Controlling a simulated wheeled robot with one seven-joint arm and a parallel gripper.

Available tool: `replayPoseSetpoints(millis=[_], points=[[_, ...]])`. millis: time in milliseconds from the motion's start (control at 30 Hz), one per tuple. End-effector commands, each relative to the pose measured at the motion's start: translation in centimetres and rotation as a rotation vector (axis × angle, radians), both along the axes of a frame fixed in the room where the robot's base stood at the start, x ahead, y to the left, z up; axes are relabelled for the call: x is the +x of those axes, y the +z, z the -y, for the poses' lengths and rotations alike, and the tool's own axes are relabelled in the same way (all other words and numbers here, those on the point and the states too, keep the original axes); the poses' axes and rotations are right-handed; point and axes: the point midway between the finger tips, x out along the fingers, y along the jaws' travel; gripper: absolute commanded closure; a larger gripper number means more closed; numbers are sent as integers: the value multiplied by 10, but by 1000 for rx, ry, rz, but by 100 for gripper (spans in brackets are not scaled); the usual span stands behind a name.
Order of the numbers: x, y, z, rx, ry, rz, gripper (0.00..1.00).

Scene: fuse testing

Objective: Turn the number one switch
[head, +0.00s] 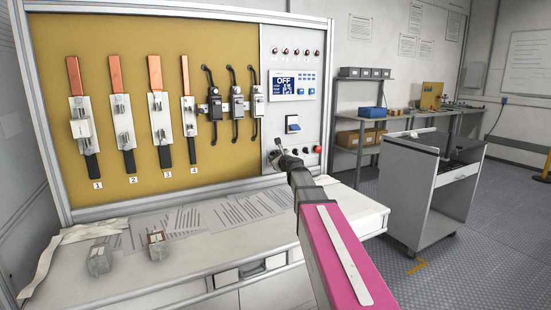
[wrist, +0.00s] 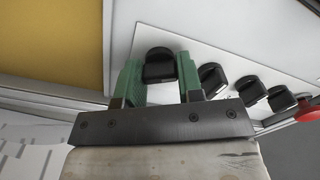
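The number one switch (wrist: 158,66) is the leftmost black rotary knob in a row on the white control panel (wrist: 225,50). My gripper (wrist: 160,76) is at this knob in the wrist view, with one green finger on each side and little or no gap showing. In the head view my gripper (head: 275,157) is at the lower left of the panel (head: 279,100), and it hides the knob. The knob's pointer direction cannot be made out.
More black knobs (wrist: 212,79) run to the right of my gripper, close to the right finger. A red button (head: 317,149) ends the row. A larger switch (head: 293,124) sits above.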

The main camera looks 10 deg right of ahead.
Motion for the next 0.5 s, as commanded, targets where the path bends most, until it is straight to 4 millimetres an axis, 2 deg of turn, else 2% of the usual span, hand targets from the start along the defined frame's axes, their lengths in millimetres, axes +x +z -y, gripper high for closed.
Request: replayPoseSetpoints(millis=[33, 67, 100, 500], points=[[-1, -1, 0, 2, 1, -1, 53], [-1, -1, 0, 2, 1, -1, 43], [-1, -1, 0, 2, 1, -1, 40], [-6, 0, 2, 0, 0, 0, 40]])
